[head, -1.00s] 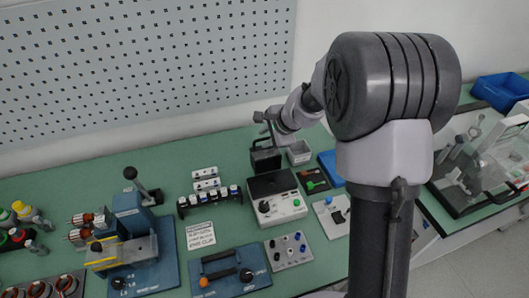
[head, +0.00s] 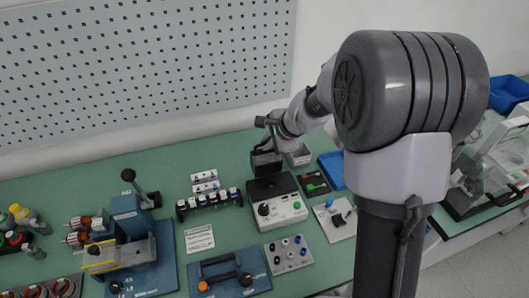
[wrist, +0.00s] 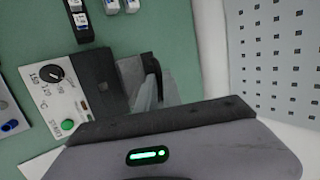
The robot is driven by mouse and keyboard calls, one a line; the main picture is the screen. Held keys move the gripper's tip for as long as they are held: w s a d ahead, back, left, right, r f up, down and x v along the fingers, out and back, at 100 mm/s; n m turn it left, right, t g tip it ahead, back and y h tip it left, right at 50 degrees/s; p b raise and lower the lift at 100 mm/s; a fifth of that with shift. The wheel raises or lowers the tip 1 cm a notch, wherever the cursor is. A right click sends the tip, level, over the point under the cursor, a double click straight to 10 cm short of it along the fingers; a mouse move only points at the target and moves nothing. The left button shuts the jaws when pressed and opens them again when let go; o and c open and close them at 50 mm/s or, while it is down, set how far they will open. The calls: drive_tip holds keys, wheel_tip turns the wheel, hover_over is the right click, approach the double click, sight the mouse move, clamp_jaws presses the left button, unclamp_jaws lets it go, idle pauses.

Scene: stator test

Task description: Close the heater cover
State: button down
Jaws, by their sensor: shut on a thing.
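The heater (head: 282,208) is a box with a white front panel, a black knob, a green button and a dark top. Its dark cover (head: 266,163) stands raised at the back edge, open. The heater panel (wrist: 57,95) also shows at the left in the wrist view, beside a dark part of the unit (wrist: 102,80). My gripper (head: 268,143) is at the top of the raised cover and is shut on it. The fingertips are small and partly hidden in the head view, and the exact grip on the cover is unclear.
A grey bin (head: 299,157) stands close to the right of the cover. A blue tray (head: 332,168) lies farther right. A plate with coloured knobs (head: 288,254) lies in front. The pegboard wall (head: 140,70) rises behind.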

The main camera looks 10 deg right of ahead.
drive_tip(key=shift+s+d+r+b, duration=0.15)
drive_tip(key=shift+s+b, duration=0.25)
drive_tip(key=shift+s, duration=0.55)
drive_tip(key=shift+s+r+b, duration=0.1)
drive_tip(key=shift+s+b, duration=0.25)
drive_tip(key=shift+s, duration=0.55)
drive_tip(key=s, duration=0.1)
drive_tip(key=s+b, duration=0.2)
drive_tip(key=shift+d+f, duration=0.15)
drive_tip(key=shift+f, duration=0.1)
